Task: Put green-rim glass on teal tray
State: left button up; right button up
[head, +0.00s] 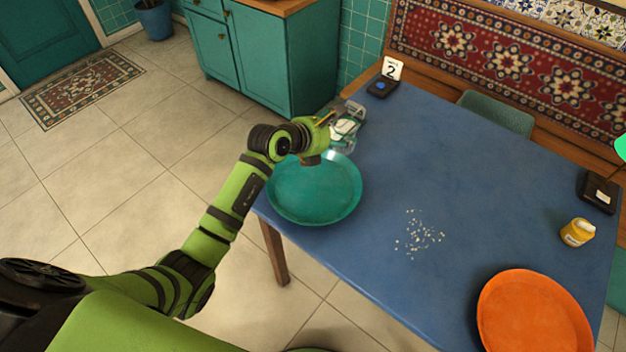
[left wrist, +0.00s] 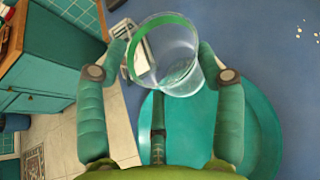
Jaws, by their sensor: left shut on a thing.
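The clear glass with a green rim (left wrist: 178,62) is between the fingers of my left gripper (left wrist: 169,64) in the left wrist view. My left gripper (head: 346,130) is shut on it. In the head view the gripper is at the tray's far edge, and the glass is mostly hidden or too faint to make out there. The round teal tray (head: 315,192) lies at the table's left corner and looks empty. In the left wrist view the glass's base overlaps the edge of the tray (left wrist: 262,135); I cannot tell its height above it. My right gripper is not in view.
The blue table (head: 440,165) has free room in the middle, apart from scattered crumbs (head: 418,235). An orange tray (head: 533,315) and a yellow jar (head: 577,232) are at the right. A number 2 card (head: 392,69) stands at the far left corner.

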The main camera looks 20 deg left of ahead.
pick_arm(q)
jog(key=shift+s+a+f, duration=0.15)
jog(key=shift+s, duration=0.05)
jog(key=s+a+f, duration=0.2)
jog(key=f, duration=0.1)
jog(key=s+a+f+p, duration=0.1)
jog(key=s+a+f, duration=0.1)
jog(key=s+f, duration=0.1)
jog(key=s+a+f, duration=0.2)
jog(key=s+f, duration=0.1)
jog(key=f, duration=0.1)
jog(key=shift+s+a+f+p, duration=0.2)
jog(key=shift+s+f+p, duration=0.05)
jog(key=shift+f+p, duration=0.1)
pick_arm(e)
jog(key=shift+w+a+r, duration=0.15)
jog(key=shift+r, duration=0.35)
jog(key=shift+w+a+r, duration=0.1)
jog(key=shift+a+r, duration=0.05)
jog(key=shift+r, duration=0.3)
pick_arm(q)
jog(key=o, duration=0.8)
jog(key=shift+f, duration=0.1)
jog(key=o, duration=0.4)
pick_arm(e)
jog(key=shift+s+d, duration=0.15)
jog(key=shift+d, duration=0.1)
